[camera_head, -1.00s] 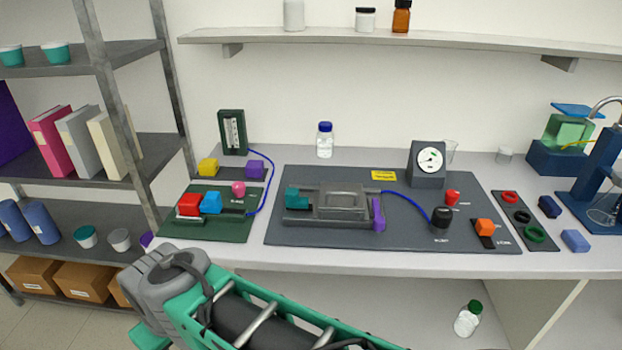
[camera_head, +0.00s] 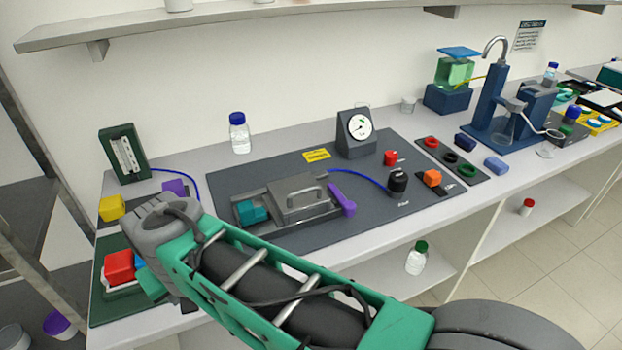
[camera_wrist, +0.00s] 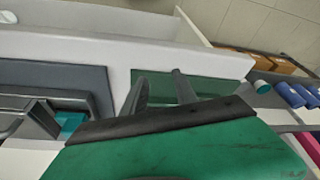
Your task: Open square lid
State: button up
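The square lid (camera_head: 299,190) is a grey plate with a bar handle on top. It lies flat and looks shut on the grey membrane rig (camera_head: 270,222). A teal block (camera_head: 252,212) sits at the rig's left end and a purple lever (camera_head: 342,200) at its right side. In the wrist view, part of the rig and the teal block (camera_wrist: 71,122) show at the left edge. My gripper (camera_wrist: 160,76) is empty with its two dark fingers apart, over the bench's front edge near the green board (camera_wrist: 205,86).
The green board carries a red block (camera_head: 119,266) and a blue block. A gauge (camera_head: 355,132), black knob (camera_head: 397,181) and blue tube stand behind and right of the rig. A blue-capped bottle (camera_head: 239,134) stands behind. Shelving is at left.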

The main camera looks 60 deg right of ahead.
jog(key=w+d+r+m+h, duration=0.1)
jog(key=d+r+m, duration=0.15)
jog(key=d, duration=0.25)
jog(key=w+d+r+m+g+h, duration=0.1)
jog(key=d+m, duration=0.3)
jog(key=d, duration=0.1)
jog(key=w+d+r+m+h, duration=0.1)
jog(key=d+r+m, duration=0.15)
jog(key=d, duration=0.25)
jog(key=m+g+h+b, duration=0.1)
jog(key=m+g, duration=0.2)
jog(key=m, duration=1.1)
send_near(303, 190)
jog(key=b+x, duration=0.2)
jog(key=x, duration=0.5)
jog(key=shift+s+d, duration=0.1)
jog(key=shift+s, duration=0.05)
jog(key=shift+d+f, duration=0.15)
jog(key=shift+f, duration=0.25)
grip_shut()
